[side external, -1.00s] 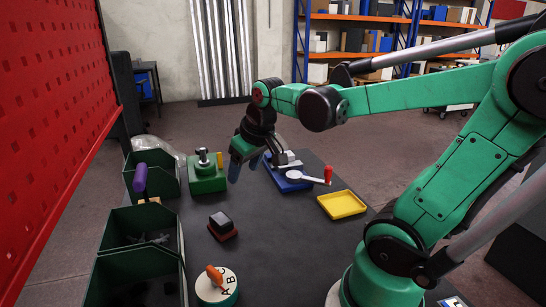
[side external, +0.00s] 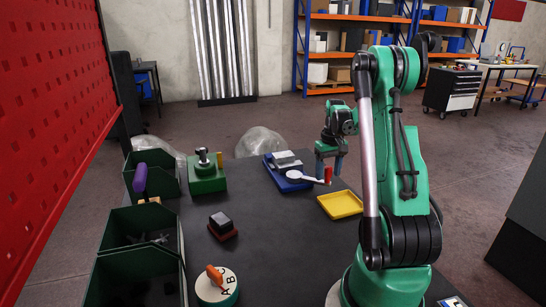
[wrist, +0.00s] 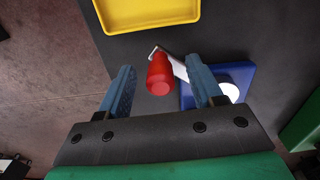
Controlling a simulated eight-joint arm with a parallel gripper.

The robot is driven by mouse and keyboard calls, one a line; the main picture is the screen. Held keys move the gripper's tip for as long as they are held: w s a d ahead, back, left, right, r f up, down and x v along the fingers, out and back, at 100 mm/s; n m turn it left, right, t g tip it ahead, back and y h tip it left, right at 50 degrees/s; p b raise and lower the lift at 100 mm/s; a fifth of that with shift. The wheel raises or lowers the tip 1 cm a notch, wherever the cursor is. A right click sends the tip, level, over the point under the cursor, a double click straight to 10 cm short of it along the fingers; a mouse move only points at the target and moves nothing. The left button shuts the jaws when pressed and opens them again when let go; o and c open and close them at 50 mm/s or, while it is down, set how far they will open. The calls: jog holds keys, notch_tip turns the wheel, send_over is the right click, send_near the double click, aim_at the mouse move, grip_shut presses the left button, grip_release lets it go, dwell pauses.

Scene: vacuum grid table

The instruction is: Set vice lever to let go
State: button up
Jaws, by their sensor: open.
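The vice (side external: 285,168) has a blue base and a grey metal top and sits at the far end of the dark table. Its lever (side external: 308,180) is a pale arm ending in a red handle (side external: 328,175), pointing right. My gripper (side external: 331,172) is at the red handle in the side view. In the wrist view my gripper (wrist: 162,90) is open, with the red handle (wrist: 160,75) between its two blue fingers and a gap on each side. Part of the vice's blue base (wrist: 238,76) shows behind the right finger. I cannot tell whether a finger touches the handle.
A yellow tray (side external: 342,204) lies right of the vice, near the table edge. A green block with a metal post (side external: 205,175) stands to the left. A dark block on a red-brown base (side external: 222,226), a lettered dial (side external: 217,285) and green bins (side external: 140,225) are nearer.

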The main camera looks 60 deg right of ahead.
jog(key=shift+f, duration=0.55)
grip_shut()
dwell(1.0)
